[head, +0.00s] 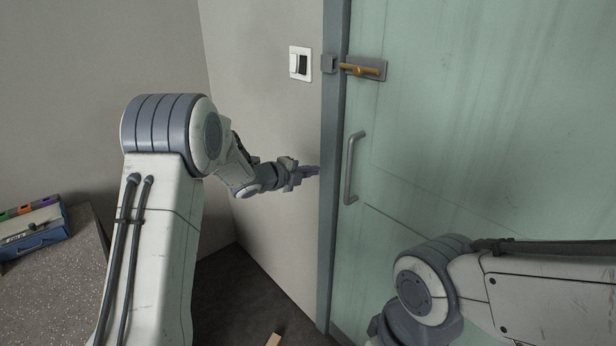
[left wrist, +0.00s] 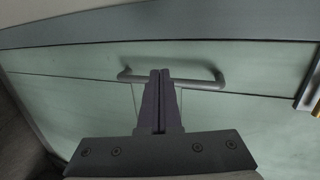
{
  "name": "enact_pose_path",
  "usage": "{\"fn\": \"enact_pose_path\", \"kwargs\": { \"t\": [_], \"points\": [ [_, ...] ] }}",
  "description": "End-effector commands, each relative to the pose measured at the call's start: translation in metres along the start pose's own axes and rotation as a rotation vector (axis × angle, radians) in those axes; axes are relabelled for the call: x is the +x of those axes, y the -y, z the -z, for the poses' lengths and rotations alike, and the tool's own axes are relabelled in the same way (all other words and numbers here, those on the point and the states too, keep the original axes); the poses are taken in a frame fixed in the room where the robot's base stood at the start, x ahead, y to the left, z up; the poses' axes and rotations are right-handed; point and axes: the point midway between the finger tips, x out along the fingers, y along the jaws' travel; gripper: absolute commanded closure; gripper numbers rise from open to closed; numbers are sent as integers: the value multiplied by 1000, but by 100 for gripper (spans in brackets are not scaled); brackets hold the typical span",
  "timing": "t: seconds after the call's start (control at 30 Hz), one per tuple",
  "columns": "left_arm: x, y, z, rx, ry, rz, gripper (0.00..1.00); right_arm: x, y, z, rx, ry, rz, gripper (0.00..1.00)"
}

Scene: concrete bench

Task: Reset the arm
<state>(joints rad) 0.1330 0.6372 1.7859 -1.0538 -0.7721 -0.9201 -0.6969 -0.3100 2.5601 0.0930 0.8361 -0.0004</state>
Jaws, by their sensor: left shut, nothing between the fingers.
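My left arm reaches forward from the left in the head view, and its gripper (head: 308,171) points right, beside the door frame. In the left wrist view the two purple-grey fingers of the left gripper (left wrist: 160,78) are together with nothing between them. The grey bar handle (head: 351,168) is on the green door (head: 480,140). In the left wrist view the handle (left wrist: 208,83) lies beyond the fingertips; I cannot tell whether they touch it. My right arm shows at the lower right of the head view, but its gripper is out of view.
A brass bolt latch (head: 362,70) sits high on the door beside the grey frame (head: 332,200). A light switch (head: 300,64) is on the wall. A speckled counter (head: 50,285) with a blue box (head: 36,240) stands at left. A small light-coloured piece (head: 273,340) lies on the floor.

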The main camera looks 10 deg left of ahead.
Motion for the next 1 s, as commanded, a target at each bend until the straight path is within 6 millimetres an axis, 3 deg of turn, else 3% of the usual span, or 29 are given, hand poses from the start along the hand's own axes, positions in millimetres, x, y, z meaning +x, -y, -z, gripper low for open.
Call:
{"fn": "enact_pose_path", "kwargs": {
  "t": [0.17,0.27,0.37,0.47,0.7,0.9,1.0],
  "points": [
    [-9,4,7,-29,15,-13,100,2,0,0,0,0,0,100],
    [-12,12,28,-129,71,-59,100,2,0,0,0,0,0,100],
    [-26,14,65,-316,171,-145,100,2,0,0,0,0,0,100],
    [-59,-1,114,-555,287,-264,100,2,0,0,0,0,0,100],
    [-180,-74,229,-1043,552,-605,100,2,0,0,0,0,0,100],
    [-278,-124,295,-1257,732,-864,100,2,0,0,0,0,0,100],
    [-310,-138,313,-1307,794,-950,100,2,0,0,0,0,0,100]
  ]
}}
